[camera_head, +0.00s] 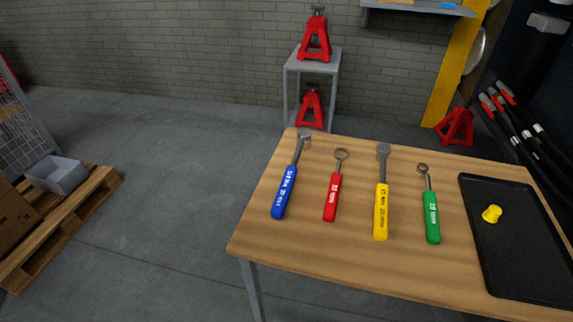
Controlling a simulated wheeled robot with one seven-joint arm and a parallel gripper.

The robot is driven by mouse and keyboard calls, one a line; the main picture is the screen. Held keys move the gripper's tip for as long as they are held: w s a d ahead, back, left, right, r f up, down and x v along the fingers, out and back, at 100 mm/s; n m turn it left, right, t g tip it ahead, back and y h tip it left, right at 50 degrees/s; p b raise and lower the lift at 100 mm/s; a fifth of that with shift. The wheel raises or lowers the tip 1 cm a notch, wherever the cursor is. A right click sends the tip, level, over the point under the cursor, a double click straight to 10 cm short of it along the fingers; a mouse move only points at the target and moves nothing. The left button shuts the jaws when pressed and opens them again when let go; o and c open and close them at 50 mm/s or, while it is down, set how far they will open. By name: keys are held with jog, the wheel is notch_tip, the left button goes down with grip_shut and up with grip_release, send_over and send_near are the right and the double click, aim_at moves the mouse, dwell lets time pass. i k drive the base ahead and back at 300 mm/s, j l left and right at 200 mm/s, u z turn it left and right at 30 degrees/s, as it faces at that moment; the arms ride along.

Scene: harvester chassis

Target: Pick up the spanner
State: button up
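Several spanners with coloured handles lie side by side on a wooden table (350,258), heads pointing away from me. From left to right they are a blue-handled spanner (285,191), a red-handled spanner (332,197), a yellow-handled spanner (381,211) and a green-handled spanner (431,217). My gripper does not show in the head view.
A black tray (515,260) holding a small yellow piece (491,214) lies on the table's right. Behind stand a grey stand (290,68) with red jack stands and a yellow post (455,70). A pallet (95,185) with a grey bin (57,175) is at left. Open floor lies between.

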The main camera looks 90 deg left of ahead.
aim_at(331, 206)
jog(key=u, duration=1.8)
jog(key=z, duration=2.3)
jog(key=u, duration=2.3)
jog(key=l+u, duration=0.1)
jog(key=l, duration=0.15)
